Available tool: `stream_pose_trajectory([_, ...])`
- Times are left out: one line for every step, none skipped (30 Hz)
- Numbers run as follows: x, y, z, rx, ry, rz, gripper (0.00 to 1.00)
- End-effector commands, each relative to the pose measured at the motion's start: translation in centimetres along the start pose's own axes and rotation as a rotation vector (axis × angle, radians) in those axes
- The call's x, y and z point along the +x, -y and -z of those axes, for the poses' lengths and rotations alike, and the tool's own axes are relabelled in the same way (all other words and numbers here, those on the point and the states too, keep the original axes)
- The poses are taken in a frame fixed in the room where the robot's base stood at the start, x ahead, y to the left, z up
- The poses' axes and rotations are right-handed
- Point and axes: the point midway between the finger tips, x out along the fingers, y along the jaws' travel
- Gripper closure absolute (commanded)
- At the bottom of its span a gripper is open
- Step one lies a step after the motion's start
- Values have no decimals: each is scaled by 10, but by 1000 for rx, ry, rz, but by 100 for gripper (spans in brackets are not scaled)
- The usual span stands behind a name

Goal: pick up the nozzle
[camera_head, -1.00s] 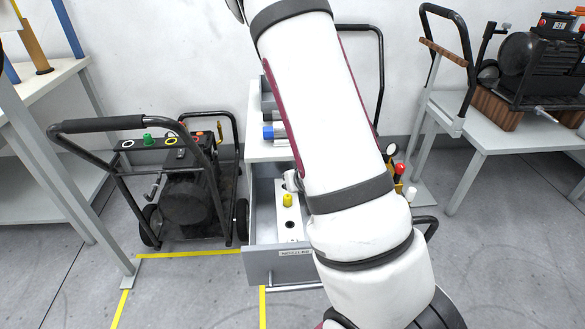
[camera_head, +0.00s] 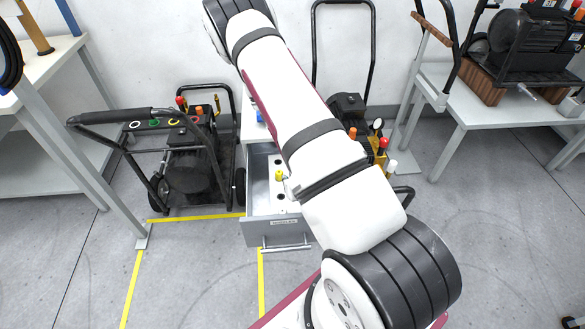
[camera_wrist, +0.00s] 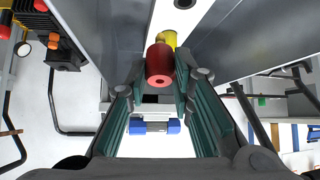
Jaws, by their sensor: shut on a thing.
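In the wrist view, my gripper (camera_wrist: 160,78) is shut on a red nozzle (camera_wrist: 159,60), whose round end with a dark hole faces the camera. A yellow nozzle (camera_wrist: 170,38) shows just behind it, over the pale strip of the open drawer. In the head view, the yellow nozzle (camera_head: 279,175) stands upright in the open grey drawer (camera_head: 275,233). My arm hides my gripper and the red nozzle in the head view. I cannot tell whether the red nozzle is clear of its hole.
A black pressure washer (camera_head: 187,165) stands left of the drawer. Another machine (camera_head: 347,106) is partly hidden behind my arm. Grey tables flank the scene, with a black machine on the right one (camera_head: 445,82). Yellow tape (camera_head: 195,217) marks the floor; open floor lies in front.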

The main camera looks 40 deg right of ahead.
Motion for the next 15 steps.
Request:
stream_pose_trajectory([-7,-1,-4,0,4,0,100])
stream_pose_trajectory([-10,-1,-6,0,5,0,100])
stream_pose_trajectory([-13,-1,-9,0,3,-1,100])
stream_pose_trajectory([-15,-1,-11,0,5,-2,100])
stream_pose_trajectory([-18,-1,-11,0,9,-1,100])
stream_pose_trajectory([-21,-1,-10,1,32,-1,100])
stream_pose_trajectory([-24,0,-11,1,48,0,100])
stream_pose_trajectory([-27,0,-12,1,66,0,100])
stream_pose_trajectory([-31,0,-14,0,91,1,100])
stream_pose_trajectory([-34,0,-15,0,108,0,100])
stream_pose_trajectory([-36,0,-16,1,125,0,100])
stream_pose_trajectory([-40,0,-18,1,148,0,100])
stream_pose_trajectory([-42,0,-19,1,165,1,100])
stream_pose_trajectory([-45,0,-20,1,181,1,100])
stream_pose_trajectory([-49,0,-22,0,202,0,100])
